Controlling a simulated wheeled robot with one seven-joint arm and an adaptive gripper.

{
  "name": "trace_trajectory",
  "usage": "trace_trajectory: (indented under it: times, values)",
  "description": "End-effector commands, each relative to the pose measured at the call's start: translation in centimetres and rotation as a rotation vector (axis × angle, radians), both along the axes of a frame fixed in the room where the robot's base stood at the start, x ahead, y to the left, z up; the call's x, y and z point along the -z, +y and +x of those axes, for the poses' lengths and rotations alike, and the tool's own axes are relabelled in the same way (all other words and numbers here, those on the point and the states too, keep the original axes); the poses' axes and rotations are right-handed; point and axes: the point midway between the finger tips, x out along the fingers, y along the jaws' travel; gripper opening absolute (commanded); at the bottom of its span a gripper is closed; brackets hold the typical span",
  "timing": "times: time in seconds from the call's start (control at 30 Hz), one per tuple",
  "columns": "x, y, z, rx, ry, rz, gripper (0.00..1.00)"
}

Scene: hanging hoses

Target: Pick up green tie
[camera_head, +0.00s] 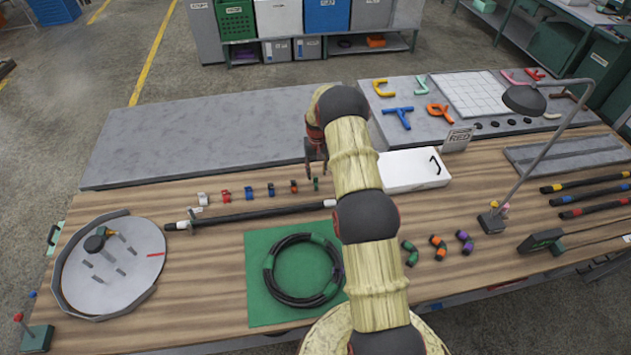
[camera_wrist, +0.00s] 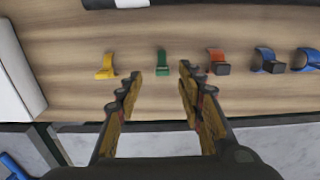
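The green tie (camera_head: 316,184) stands in a row of small coloured ties on the wooden table in the head view. In the wrist view the green tie (camera_wrist: 162,63) shows just beyond my gripper (camera_wrist: 160,72), between the lines of its two fingers. My gripper is open and empty, with a clear gap between the fingertips. In the head view my gripper (camera_head: 316,168) hangs above the far edge of the table, close behind the green tie. I cannot tell its exact height above the tie.
An orange tie (camera_wrist: 216,62) and a yellow tie (camera_wrist: 106,68) flank the green one closely. Blue ties (camera_head: 260,190) continue the row. A black tube (camera_head: 265,214) lies in front. A white box (camera_head: 412,172) stands to the right. A coiled hose (camera_head: 272,270) lies on a green mat (camera_head: 262,312).

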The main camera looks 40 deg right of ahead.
Motion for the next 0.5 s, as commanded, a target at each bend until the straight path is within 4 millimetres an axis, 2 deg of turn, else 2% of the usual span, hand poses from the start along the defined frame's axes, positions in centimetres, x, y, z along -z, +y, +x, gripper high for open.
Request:
trace_trajectory:
  times: [0.33, 0.5]
  values:
    - [3.9, 0.2, 0.5, -0.001, 0.001, 0.000, 0.38]
    - [5.0, 0.1, 0.6, -0.001, -0.003, -0.001, 0.38]
